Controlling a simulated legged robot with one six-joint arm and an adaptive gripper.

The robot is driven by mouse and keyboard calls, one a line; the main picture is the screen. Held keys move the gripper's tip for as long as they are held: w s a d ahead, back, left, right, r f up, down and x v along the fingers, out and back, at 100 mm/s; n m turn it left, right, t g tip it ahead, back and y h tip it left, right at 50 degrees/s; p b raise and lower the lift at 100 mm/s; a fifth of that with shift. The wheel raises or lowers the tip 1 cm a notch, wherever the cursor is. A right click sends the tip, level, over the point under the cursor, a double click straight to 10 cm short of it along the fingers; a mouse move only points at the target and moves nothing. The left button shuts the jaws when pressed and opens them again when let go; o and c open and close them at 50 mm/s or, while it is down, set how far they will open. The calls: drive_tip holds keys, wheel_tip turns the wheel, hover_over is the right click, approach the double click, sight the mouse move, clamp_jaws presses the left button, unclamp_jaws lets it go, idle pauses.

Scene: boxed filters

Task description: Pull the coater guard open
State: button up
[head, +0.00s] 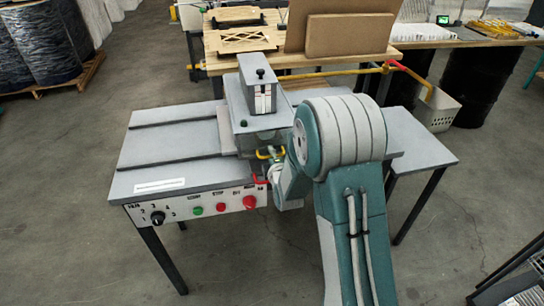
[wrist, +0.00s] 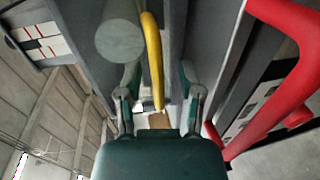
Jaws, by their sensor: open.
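The coater (head: 262,110) is a grey machine with a raised housing on a grey table. A yellow curved handle (head: 268,153) shows low on its front, partly hidden by my arm. In the wrist view the yellow handle (wrist: 153,60) runs down between the fingers of my gripper (wrist: 160,88), which is open. I cannot tell whether the fingers touch it. A red bar (wrist: 285,95) is to the right of the fingers, and a red piece (head: 259,180) shows below the yellow handle in the head view. The guard's edges are not clear, and my arm hides part of the front.
A control panel (head: 195,206) with a black knob and green and red buttons lines the table's front edge. The grey table top (head: 165,155) is bare at left. A wooden bench (head: 225,62) stands behind, with a white basket (head: 436,108) at right. A grey cylinder (wrist: 120,40) is close to the fingers.

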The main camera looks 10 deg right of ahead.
drive_tip(key=shift+a, duration=0.15)
drive_tip(key=shift+c, duration=1)
clamp_jaws()
